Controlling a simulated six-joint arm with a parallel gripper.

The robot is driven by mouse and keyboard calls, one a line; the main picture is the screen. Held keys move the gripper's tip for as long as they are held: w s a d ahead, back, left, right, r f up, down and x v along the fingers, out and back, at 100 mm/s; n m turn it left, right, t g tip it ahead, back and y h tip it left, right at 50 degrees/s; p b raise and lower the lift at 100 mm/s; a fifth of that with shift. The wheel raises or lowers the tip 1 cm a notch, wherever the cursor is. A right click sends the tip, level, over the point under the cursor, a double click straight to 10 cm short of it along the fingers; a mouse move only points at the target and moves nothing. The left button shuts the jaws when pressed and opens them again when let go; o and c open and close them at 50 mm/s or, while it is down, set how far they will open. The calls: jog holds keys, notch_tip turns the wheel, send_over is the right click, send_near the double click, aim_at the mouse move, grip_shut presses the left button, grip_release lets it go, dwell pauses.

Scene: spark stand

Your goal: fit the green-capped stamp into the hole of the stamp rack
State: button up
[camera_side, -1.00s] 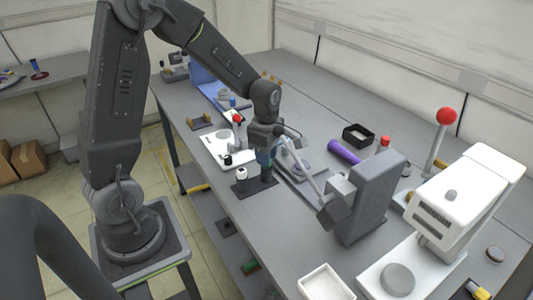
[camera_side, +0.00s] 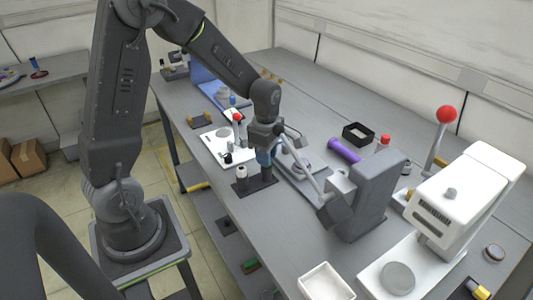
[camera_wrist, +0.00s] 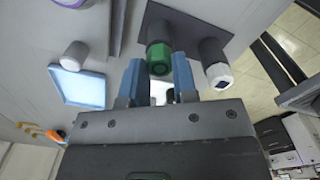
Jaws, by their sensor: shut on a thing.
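The stamp rack is a dark flat plate (camera_side: 259,187) on the bench; its corner also shows at the top of the wrist view (camera_wrist: 190,15). A white-capped stamp (camera_side: 241,172) stands upright in it, also seen in the wrist view (camera_wrist: 219,76). My gripper (camera_side: 265,160) is over the rack, right of that stamp. In the wrist view its blue fingers (camera_wrist: 157,78) are shut on the green-capped stamp (camera_wrist: 159,58), whose grey body points to the plate. The stamp looks upright. The hole is hidden, so I cannot tell how deep the stamp sits.
A grey lever press (camera_side: 365,195) stands close right of my gripper, its lever arm near it. A white plate with a red-knobbed tool (camera_side: 222,137) lies behind left. A purple cylinder (camera_side: 344,151) and a black tray (camera_side: 358,134) are farther back. A white tray (camera_side: 325,283) is in front.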

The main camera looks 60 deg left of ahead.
jog(key=o, duration=1)
notch_tip(320, 180, up, 14)
jog(key=shift+f, duration=0.1)
jog(key=s+d+r+m+t, duration=0.1)
jog(key=s+d+m+t, duration=0.1)
jog(key=s+m, duration=0.3)
jog(key=s+d+r+m+t, duration=0.1)
jog(key=s+d+m, duration=0.3)
jog(key=m, duration=0.7)
jog(key=s+d+r+m+t, duration=0.1)
jog(key=s+d+m+t, duration=0.1)
jog(key=s+d+m, duration=0.2)
jog(key=shift+s+r+m+t, duration=0.1)
jog(key=shift+s+m+t, duration=0.05)
jog(key=shift+s+m, duration=0.7)
jog(key=shift+s+r+m+t, duration=0.15)
jog(key=shift+s+m, duration=0.35)
jog(key=shift+m, duration=0.65)
